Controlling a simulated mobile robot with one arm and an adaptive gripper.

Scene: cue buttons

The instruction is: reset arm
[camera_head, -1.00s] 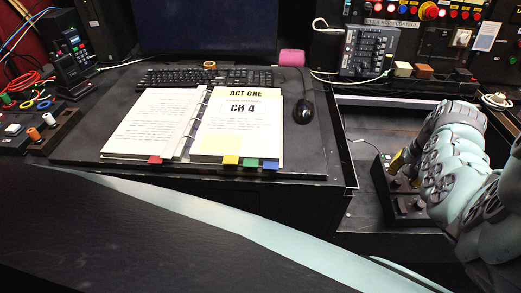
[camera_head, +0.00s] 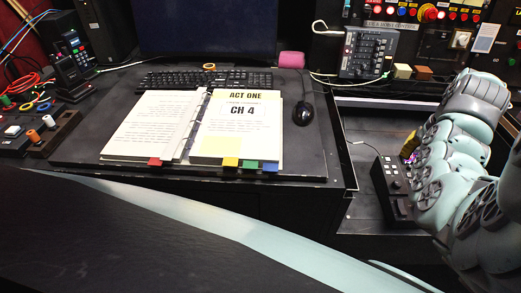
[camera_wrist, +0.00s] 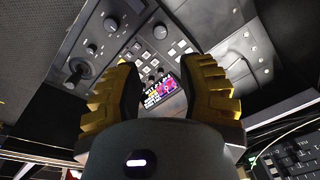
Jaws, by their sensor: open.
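My gripper shows in the wrist view (camera_wrist: 160,90) with its two yellow ribbed fingers spread apart and nothing between them. Beyond the fingers is a dark control box (camera_wrist: 135,45) with knobs, small square buttons and a lit colour screen (camera_wrist: 160,90). The gripper is apart from it as far as I can tell. In the head view the box (camera_head: 392,180) sits at the right on a lower shelf, partly behind my arm. A bit of the yellow gripper (camera_head: 410,146) shows there just above the box; most of it is hidden by my arm.
An open script binder (camera_head: 190,125) lies on the black desk (camera_head: 80,155), with a keyboard (camera_head: 205,77) and mouse (camera_head: 303,112) nearby. A fader panel (camera_head: 367,52) and button blocks (camera_head: 403,71) stand behind the shelf.

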